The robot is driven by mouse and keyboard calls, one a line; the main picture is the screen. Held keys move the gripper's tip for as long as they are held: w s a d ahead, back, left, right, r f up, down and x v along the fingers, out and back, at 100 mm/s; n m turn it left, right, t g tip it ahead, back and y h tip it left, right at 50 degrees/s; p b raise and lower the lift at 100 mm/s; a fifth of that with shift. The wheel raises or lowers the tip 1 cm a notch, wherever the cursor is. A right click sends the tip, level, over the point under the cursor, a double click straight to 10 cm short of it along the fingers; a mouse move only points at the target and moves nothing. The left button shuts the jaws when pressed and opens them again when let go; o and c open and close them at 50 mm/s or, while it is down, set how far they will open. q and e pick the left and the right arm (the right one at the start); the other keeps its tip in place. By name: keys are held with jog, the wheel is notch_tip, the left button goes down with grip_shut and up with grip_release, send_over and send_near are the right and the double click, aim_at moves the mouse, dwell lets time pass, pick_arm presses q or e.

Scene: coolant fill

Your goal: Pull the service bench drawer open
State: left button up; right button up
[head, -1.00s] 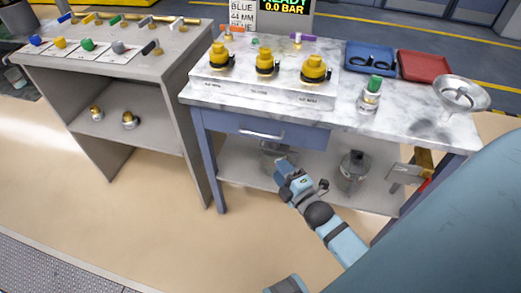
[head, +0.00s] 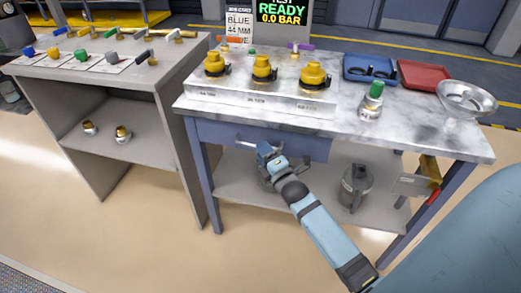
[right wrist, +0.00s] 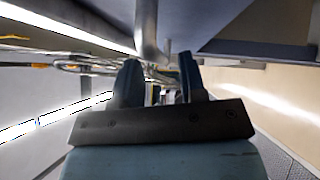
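The service bench drawer (head: 307,149) has a blue-grey front under the marble top and looks closed. Its metal bar handle (head: 243,146) shows just left of my right gripper (head: 266,152), which covers part of it. In the right wrist view the two fingers of my right gripper (right wrist: 158,80) stand apart. The handle (right wrist: 149,35) shows between and just beyond the fingertips; I cannot tell whether they touch it. My left gripper is not in view.
The bench top (head: 420,135) carries several yellow-capped fittings, a blue tray (head: 370,69), a red tray (head: 424,74) and a metal bowl (head: 466,98). A metal can (head: 355,187) stands on the lower shelf. A grey shelf unit (head: 160,130) stands at left. The floor in front is clear.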

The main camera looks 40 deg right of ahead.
jog(key=shift+w+d+r, duration=0.1)
jog(key=shift+w+r, duration=0.05)
jog(key=shift+w, duration=0.85)
grip_shut()
jog(key=shift+s, duration=0.1)
